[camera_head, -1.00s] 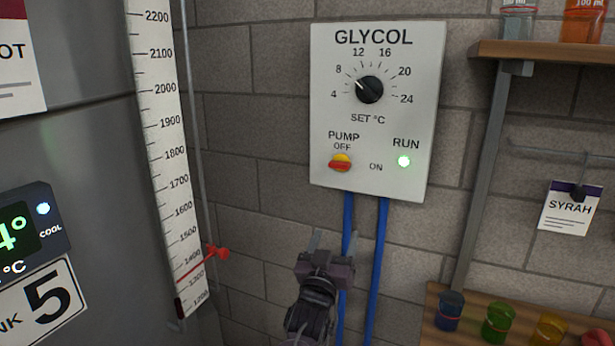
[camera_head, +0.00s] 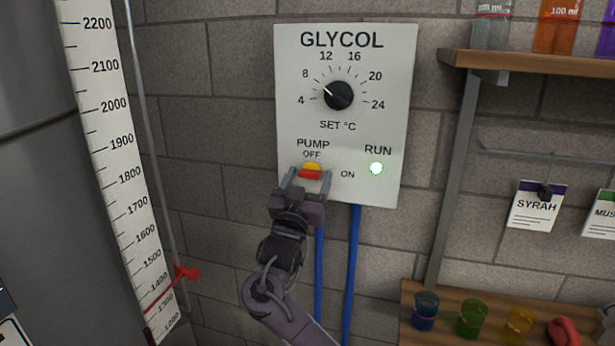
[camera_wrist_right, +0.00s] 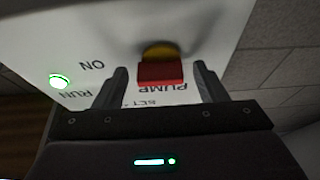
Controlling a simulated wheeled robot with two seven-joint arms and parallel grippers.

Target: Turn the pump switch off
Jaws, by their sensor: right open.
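The pump switch (camera_head: 311,171) is a red handle on a yellow base, low on the white GLYCOL panel (camera_head: 391,60). In the right wrist view the red handle (camera_wrist_right: 160,73) shows between the two fingertips (camera_wrist_right: 160,72), with a gap on each side. My left gripper is not in view.
A black set dial (camera_head: 338,96) sits above the switch. Blue pipes (camera_head: 353,270) run down from the panel. A wooden shelf (camera_head: 540,62) with glassware stands to the right, above a lower one with coloured cups. A level gauge (camera_head: 120,150) is on the left.

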